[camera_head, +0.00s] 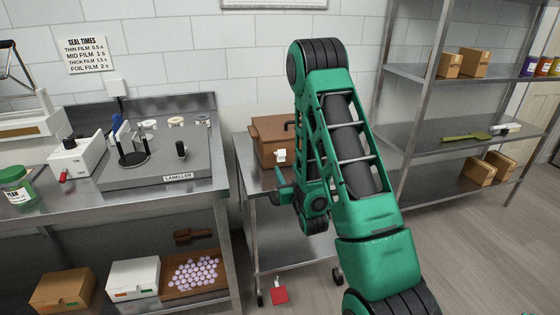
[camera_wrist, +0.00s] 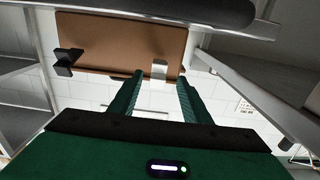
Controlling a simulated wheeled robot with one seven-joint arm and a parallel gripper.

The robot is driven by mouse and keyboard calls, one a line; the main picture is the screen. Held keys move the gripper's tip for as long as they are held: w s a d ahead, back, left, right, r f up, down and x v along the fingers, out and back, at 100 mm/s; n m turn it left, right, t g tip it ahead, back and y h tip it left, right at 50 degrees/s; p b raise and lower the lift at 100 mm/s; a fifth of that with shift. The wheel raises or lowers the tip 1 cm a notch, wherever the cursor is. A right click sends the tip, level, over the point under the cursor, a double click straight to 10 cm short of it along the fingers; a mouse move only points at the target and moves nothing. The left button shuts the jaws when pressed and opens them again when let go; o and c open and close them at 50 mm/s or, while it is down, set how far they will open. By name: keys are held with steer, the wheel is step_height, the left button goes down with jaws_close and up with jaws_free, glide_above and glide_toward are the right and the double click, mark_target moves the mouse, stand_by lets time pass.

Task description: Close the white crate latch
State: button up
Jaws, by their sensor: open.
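The brown crate (camera_head: 268,128) stands on a small steel cart, partly hidden by my arm. Its white latch (camera_head: 280,156) is on the front face. In the wrist view the brown crate (camera_wrist: 110,40) fills the upper middle, and the white latch (camera_wrist: 159,70) shows at its edge. My gripper (camera_wrist: 160,79) is open and empty, its two green fingers apart. The latch appears between the fingertips in that view; I cannot tell whether they touch it. In the head view my gripper (camera_head: 284,186) is just below the latch, partly hidden by my arm.
A dark bent bracket (camera_head: 289,125) sticks out at the crate. The steel cart (camera_head: 244,160) stands between the labeller bench (camera_head: 140,200) on the left and a steel shelf rack (camera_head: 440,127) on the right. A red object (camera_head: 279,295) is low by the cart.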

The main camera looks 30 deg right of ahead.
mark_target(281, 159)
steer(key=x, duration=0.9)
jaws_close()
steer(key=shift+d, duration=0.15)
